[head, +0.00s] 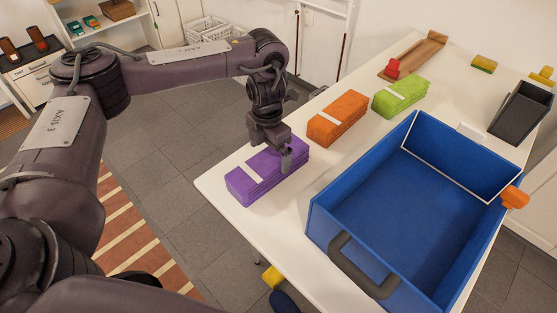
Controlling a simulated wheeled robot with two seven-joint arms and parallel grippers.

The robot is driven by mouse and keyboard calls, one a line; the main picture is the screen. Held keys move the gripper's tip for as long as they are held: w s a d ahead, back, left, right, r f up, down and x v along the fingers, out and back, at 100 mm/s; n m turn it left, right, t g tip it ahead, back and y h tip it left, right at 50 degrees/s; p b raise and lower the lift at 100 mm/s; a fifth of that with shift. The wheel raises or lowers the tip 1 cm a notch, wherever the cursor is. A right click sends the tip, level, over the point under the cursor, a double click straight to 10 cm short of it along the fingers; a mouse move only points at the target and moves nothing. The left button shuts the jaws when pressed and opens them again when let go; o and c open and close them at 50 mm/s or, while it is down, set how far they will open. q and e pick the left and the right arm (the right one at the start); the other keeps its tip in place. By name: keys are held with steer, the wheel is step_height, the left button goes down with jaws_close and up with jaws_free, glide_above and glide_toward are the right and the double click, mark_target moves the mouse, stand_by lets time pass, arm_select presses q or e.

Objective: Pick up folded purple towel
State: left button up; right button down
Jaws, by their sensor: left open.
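The folded purple towel (262,178) lies on the white table near its left corner, with a pale band across it. My left gripper (286,160) is open and reaches down from above at the towel's right part, covering a bit of it. I cannot tell whether the fingers touch the towel. My right gripper is not in view.
A folded orange towel (337,118) and a folded green towel (401,96) lie behind the purple one. A large blue bin (320,222) with a dark handle stands right of the towels. A wooden board (428,48) and a dark tray (520,112) are farther back.

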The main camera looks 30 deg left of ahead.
mark_target(268, 161)
arm_select(q)
step_height(268, 161, down, 4)
steer(key=shift+s+a+f+b, duration=0.15)
steer(key=shift+b, duration=0.4)
steer(key=shift+w+f, duration=0.2)
steer(key=shift+f, duration=1.3)
steer(key=c, duration=1.1)
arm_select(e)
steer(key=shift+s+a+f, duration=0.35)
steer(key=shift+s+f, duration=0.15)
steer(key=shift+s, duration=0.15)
